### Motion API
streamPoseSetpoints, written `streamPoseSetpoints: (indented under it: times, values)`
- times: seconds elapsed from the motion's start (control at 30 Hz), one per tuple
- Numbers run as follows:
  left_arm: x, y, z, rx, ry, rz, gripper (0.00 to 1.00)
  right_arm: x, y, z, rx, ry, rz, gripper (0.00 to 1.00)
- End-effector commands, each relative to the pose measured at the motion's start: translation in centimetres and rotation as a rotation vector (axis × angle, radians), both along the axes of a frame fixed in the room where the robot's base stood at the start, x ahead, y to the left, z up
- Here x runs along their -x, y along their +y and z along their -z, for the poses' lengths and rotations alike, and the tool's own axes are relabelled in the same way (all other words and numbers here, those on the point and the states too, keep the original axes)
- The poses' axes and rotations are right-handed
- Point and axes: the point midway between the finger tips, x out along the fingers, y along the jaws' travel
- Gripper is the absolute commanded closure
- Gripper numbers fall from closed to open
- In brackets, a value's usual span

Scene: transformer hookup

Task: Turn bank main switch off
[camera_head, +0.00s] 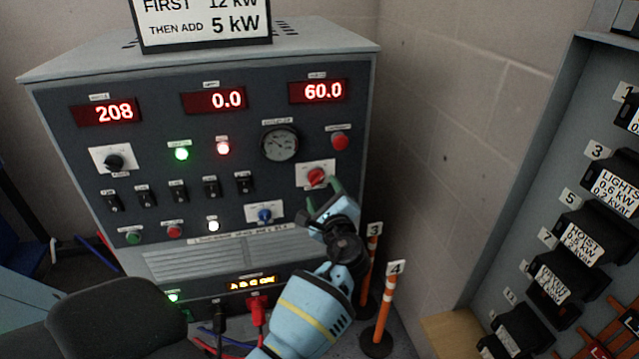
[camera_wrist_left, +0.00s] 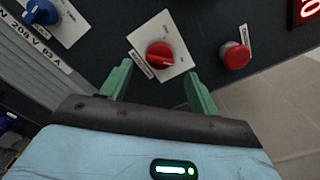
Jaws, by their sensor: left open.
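A red rotary switch (camera_head: 316,176) on a white plate is on the right side of the grey panel's front (camera_head: 185,225); its label is too small to read, so I cannot confirm it is the bank main switch. In the left wrist view the red knob (camera_wrist_left: 160,55) has a white mark and sits just beyond my fingertips, near the middle of the gap. My left gripper (camera_head: 322,196) is open, with green fingers (camera_wrist_left: 158,75) either side of the knob's line and apparently apart from it. My right gripper is not in view.
A red push button (camera_head: 340,141) is above right of the switch, and a blue rotary switch (camera_head: 265,214) is below left. Displays (camera_head: 227,100) read 208, 0.0 and 60.0. Orange posts (camera_head: 385,300) stand right of my arm. A breaker panel (camera_head: 570,230) is at far right.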

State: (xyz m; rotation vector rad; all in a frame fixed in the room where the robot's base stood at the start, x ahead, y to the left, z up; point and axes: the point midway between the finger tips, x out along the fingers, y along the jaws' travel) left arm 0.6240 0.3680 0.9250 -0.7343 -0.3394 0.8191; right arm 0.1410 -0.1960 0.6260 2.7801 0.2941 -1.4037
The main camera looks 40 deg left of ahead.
Motion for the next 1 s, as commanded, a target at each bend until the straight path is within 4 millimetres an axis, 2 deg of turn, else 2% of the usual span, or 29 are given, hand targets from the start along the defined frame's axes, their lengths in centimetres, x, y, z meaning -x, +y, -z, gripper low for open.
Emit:
streamPoseSetpoints:
  times: [0.1,0.3,0.7,1.0]
  values:
    - [-1.3,1.5,-0.1,-0.002,-0.001,-0.001,0.39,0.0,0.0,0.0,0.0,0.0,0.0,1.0]
    - [-2.7,3.2,0.0,-0.001,0.0,0.001,0.39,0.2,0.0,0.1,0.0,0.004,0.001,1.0]
    - [-3.3,3.8,0.0,0.001,-0.002,0.001,0.39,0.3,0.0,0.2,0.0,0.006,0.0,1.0]
    - [-3.2,3.8,0.0,0.001,-0.001,0.001,0.77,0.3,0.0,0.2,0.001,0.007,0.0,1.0]
